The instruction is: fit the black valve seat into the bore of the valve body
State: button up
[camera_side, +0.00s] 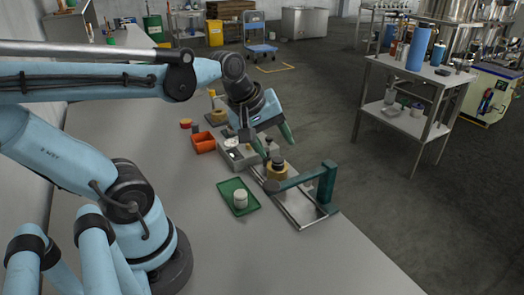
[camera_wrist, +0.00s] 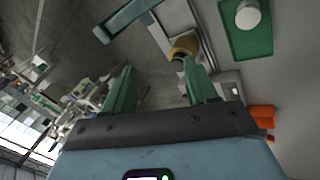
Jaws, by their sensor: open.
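A brass-coloured round part, which looks like the valve body (camera_side: 277,173), stands on a metal-railed fixture in the side view. It also shows in the wrist view (camera_wrist: 184,45), just beyond one fingertip. A small dark piece, perhaps the black valve seat (camera_side: 277,160), shows at its top. I cannot tell whether it sits in the bore or only on it. My gripper (camera_side: 277,149) is open, with its two green fingers spread and nothing between them. It is tilted above and just behind the brass part. The fingers also show in the wrist view (camera_wrist: 158,66).
A green clamp-like arm (camera_side: 327,185) rises at the fixture's right. A green tray (camera_side: 226,187) holding a white cylinder (camera_side: 240,199) lies to the left. A grey box (camera_side: 229,155) and an orange bin (camera_side: 203,143) stand behind. The front of the bench is clear.

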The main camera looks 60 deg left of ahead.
jog(key=d+m, duration=0.1)
jog(key=m, duration=0.3)
jog(key=d+f+m+t, duration=0.1)
jog(key=d+m, duration=0.1)
jog(key=m, duration=0.3)
jog(key=s+d+m, duration=0.1)
jog(key=m, duration=0.3)
jog(key=shift+d+f+m+t, duration=0.15)
jog(key=shift+f+m+t, duration=0.1)
jog(key=shift+m+t, duration=0.05)
